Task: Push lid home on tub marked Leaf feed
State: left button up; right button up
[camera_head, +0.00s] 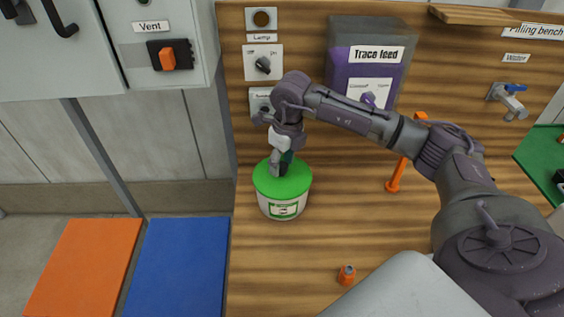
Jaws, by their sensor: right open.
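A white tub (283,210) with a green label stands upright on the wooden bench, left of the picture's middle. Its writing is too small to read. A bright green lid (295,183) lies on top of it; I cannot tell whether it is fully seated. My right gripper (279,171) points down over the lid, with its fingertips at or just above the lid's top. It is open and holds nothing that I can see. Part of the lid is hidden behind the fingers. My left gripper does not show.
A purple tank marked Trace feed (341,60) and a panel with a lamp and knobs (263,62) are behind. An orange-handled tool (393,186) lies right of the tub, and a small orange item (347,274) in front. Orange (82,268) and blue (180,265) panels are at left.

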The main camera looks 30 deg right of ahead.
jog(key=shift+r+p, duration=0.8)
jog(key=shift+r, duration=0.8)
jog(key=o, duration=0.6)
jog(key=shift+c, duration=0.2)
notch_tip(320, 180, up, 9)
jog(key=p, duration=0.5)
